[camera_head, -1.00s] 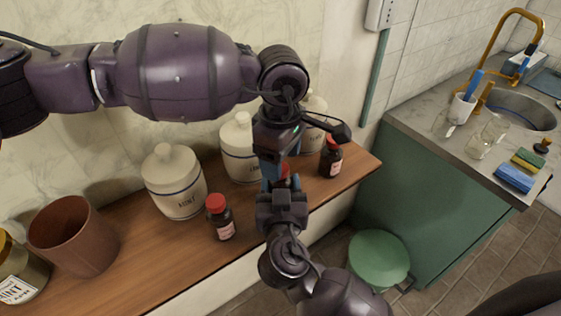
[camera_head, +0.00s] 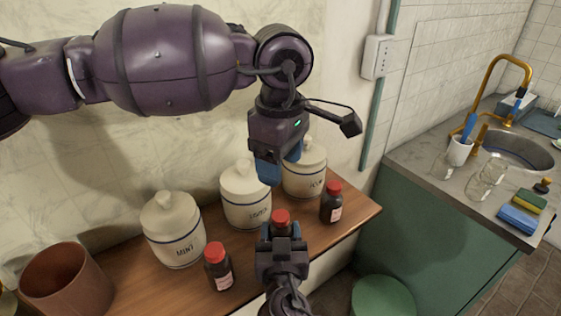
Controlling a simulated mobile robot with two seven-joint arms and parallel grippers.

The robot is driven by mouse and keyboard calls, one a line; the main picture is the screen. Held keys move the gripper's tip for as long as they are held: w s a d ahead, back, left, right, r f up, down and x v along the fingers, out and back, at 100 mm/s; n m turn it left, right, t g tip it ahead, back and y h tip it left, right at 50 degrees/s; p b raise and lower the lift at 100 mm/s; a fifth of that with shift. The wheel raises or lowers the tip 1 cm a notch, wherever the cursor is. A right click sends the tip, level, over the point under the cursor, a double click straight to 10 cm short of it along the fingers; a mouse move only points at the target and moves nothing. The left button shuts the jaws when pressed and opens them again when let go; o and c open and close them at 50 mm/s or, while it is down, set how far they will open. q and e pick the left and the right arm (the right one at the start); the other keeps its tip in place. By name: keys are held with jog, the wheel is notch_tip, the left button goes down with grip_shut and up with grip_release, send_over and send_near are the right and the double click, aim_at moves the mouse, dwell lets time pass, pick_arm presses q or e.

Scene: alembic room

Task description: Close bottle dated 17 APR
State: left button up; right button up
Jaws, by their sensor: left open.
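A small dark bottle with a red cap (camera_head: 281,216) stands in the middle of the shelf, its cap seated on top. Two similar red-capped bottles stand on the shelf: a left bottle (camera_head: 219,268) and a right bottle (camera_head: 332,203). The dates on their labels are too small to read.
White lidded jars (camera_head: 174,232) stand behind the bottles along the wooden shelf (camera_head: 190,292). A brown cup (camera_head: 66,283) is at the left. To the right, a green cabinet (camera_head: 430,240) carries a sink, glassware and sponges (camera_head: 520,217).

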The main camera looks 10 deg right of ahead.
jog(key=o, duration=0.5)
jog(key=shift+s, duration=0.1)
pick_arm(q)
notch_tip(320, 180, down, 3)
jog(key=b, duration=0.3)
jog(key=shift+f, duration=0.1)
pick_arm(e)
jog(key=shift+s+a, duration=0.35)
jog(key=shift+s, duration=1.4)
jog(key=shift+s+a, duration=0.35)
jog(key=shift+s, duration=1.35)
jog(key=shift+s+a, duration=0.35)
jog(key=shift+s, duration=1.4)
